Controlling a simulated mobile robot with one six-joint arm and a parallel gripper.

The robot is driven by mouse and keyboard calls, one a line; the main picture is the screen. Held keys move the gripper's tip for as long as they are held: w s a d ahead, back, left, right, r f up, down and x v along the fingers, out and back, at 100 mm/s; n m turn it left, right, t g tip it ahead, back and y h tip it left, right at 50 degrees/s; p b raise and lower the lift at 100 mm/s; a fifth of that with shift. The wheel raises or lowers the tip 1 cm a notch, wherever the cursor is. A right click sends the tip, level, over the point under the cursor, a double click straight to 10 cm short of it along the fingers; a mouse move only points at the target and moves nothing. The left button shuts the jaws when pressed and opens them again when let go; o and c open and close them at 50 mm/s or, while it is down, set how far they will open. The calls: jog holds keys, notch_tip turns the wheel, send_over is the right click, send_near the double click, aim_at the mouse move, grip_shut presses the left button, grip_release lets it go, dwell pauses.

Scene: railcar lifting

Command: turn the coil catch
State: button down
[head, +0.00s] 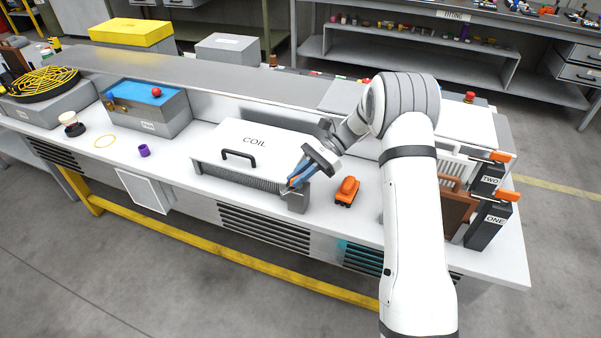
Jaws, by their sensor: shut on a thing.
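The coil unit (225,143) is a light box marked COIL on the bench, with a black handle (239,156) on its lid and a ribbed front face. The lid looks closed. My gripper (294,181) is at the unit's right front corner, with its blue fingers pointing down and left. The fingers are shut on a small orange part, which looks like the coil catch (291,182). The fingers hide most of it, and I cannot tell how far it is turned.
An orange clamp-like piece (347,191) stands just right of the coil unit. A purple cup (144,150) and a grey box with a blue top (150,103) are on the left. Black blocks marked ONE (489,232) and TWO (487,179) stand at the right end.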

jog(key=shift+s+a+f+n+g+h+p, duration=0.1)
jog(key=shift+n+g+h+p, duration=0.2)
jog(key=shift+n+g+h, duration=1.75)
jog(key=shift+n, duration=0.25)
jog(key=c, duration=1.5)
grip_release()
jog(key=shift+t, duration=0.25)
jog(key=shift+w+d+r, duration=0.2)
jog(key=shift+w, duration=0.15)
jog(key=p+v, duration=0.7)
jog(key=p, duration=0.3)
jog(key=shift+s+r, duration=0.1)
